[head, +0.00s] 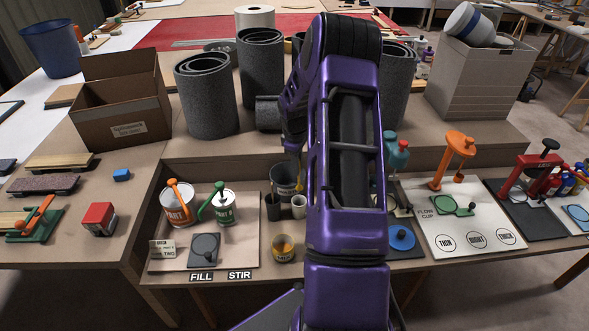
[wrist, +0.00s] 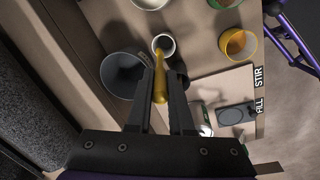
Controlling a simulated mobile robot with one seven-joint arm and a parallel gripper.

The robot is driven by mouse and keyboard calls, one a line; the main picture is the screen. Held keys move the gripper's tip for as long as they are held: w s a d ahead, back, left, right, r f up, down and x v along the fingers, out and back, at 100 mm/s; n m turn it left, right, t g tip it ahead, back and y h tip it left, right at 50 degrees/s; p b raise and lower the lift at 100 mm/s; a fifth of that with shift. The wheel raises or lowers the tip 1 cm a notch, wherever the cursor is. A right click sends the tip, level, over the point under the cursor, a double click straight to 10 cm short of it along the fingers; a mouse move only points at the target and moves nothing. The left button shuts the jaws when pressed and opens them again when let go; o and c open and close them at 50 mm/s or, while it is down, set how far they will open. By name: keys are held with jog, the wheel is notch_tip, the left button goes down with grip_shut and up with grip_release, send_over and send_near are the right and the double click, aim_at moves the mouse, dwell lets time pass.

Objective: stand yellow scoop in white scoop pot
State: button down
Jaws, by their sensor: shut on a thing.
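My gripper (wrist: 161,82) is shut on the yellow scoop (wrist: 159,88) in the wrist view, with a dark finger on each side. The scoop's thin end points toward the white scoop pot (wrist: 163,40) and overlaps its near rim in the picture. I cannot tell whether that end is inside the pot or above it. The white pot also shows upright in the head view (head: 299,207), just left of my arm. There, a bit of the yellow scoop (head: 299,174) shows above the pot; my purple arm hides most of the gripper.
A grey bucket (head: 284,180) stands behind the white pot, and a dark cup (head: 272,208) stands to its left. A yellow-lined tin (head: 284,249) is in front. Paint tins (head: 178,206) stand on a board at left. A flow-cup stand (head: 452,165) is at right.

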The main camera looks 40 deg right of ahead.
aim_at(298, 189)
jog(key=shift+f, duration=0.9)
jog(key=shift+f+b, duration=3.1)
jog(key=shift+f, duration=1.4)
grip_release()
jog(key=shift+r, duration=0.1)
jog(key=shift+r+p, duration=3.1)
jog(key=shift+r, duration=1.85)
